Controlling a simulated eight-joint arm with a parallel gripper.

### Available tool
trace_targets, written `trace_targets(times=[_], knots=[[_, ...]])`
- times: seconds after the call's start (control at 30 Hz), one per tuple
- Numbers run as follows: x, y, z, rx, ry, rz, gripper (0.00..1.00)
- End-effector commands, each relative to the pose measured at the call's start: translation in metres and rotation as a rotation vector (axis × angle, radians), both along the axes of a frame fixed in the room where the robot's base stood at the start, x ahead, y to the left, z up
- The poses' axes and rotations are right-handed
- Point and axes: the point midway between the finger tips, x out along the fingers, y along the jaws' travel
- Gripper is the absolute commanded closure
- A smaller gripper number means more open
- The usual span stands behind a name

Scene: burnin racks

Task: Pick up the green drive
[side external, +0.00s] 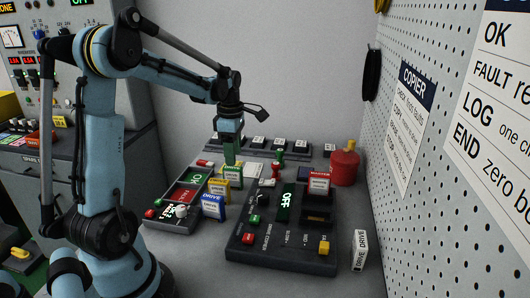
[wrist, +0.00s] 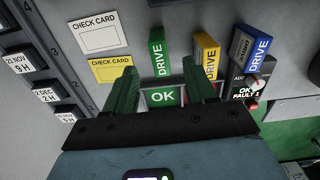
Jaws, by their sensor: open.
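The green drive (side external: 233,173) stands upright on the bench, behind the yellow drive (side external: 218,188) and the blue drive (side external: 213,206) in the side view. My gripper (side external: 229,160) points down just above it at its left. In the wrist view the green drive (wrist: 157,54) stands ahead of the gap between my green fingers (wrist: 160,84). The fingers are apart, with nothing held between them. The yellow drive (wrist: 206,56) and blue drive (wrist: 250,52) stand to its right. Whether a finger touches the green drive cannot be told.
A tester with an OK display (wrist: 163,96) lies beneath my fingers. A dark copier console (side external: 281,255) stands right of the drives, holding a red-labelled drive (side external: 319,182). A red canister (side external: 345,166) stands behind. Check cards (wrist: 97,34) lie left in the wrist view.

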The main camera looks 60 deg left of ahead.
Motion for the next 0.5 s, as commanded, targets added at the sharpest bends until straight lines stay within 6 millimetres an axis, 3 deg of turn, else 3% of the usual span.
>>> trace_targets(times=[0.27, 0.5], knots=[[0.000, 0.000, -0.019, 0.001, -0.001, -0.001, 0.45], [-0.004, 0.005, -0.049, 0.001, -0.001, -0.002, 0.45]])
